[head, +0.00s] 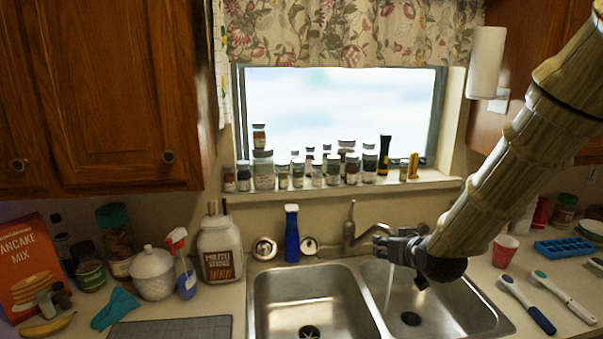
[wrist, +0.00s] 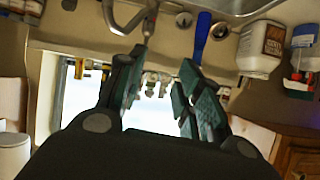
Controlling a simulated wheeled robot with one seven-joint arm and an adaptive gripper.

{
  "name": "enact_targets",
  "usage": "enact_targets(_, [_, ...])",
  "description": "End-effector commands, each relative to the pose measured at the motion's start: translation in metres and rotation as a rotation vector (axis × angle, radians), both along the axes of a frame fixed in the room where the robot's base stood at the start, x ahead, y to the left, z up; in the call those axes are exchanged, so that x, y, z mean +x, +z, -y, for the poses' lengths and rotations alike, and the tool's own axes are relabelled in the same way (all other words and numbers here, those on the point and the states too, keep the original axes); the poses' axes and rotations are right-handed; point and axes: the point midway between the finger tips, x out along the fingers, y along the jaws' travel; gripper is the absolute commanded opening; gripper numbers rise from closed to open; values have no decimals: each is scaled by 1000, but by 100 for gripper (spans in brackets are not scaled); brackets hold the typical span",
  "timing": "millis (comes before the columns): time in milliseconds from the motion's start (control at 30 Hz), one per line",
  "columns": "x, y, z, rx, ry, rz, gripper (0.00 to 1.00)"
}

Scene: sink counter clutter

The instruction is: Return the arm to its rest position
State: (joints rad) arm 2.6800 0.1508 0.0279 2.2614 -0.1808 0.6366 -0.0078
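My arm reaches in from the upper right of the head view, and my gripper (head: 383,245) is above the right sink basin, close to the faucet in the picture. Its fingers point left. In the wrist view my gripper (wrist: 160,80) shows two dark fingers standing apart with nothing between them, so it is open and empty. The window and small jars show through the gap. The wrist picture is turned, with the sink at its top edge.
The faucet (head: 349,230) and a blue bottle (head: 292,234) stand behind the double sink (head: 257,310). Jars (head: 317,174) line the window sill. A red cup (head: 504,251), blue tray (head: 563,248) and brushes (head: 527,304) are right; a white jug (head: 219,243) and spray bottle (head: 186,275) are left.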

Motion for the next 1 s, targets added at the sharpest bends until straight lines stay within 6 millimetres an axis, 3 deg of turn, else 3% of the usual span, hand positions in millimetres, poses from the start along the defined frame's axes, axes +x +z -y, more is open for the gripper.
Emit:
enact_targets(267, [-21,-67,1,-3,-11,-105,35])
enact_targets(467, [-54,-146,1,-7,-26,-236,35])
enact_targets(700, [-112,-240,2,-18,-45,-405,35])
enact_targets(1000, [-204,-339,4,-36,-68,-614,35])
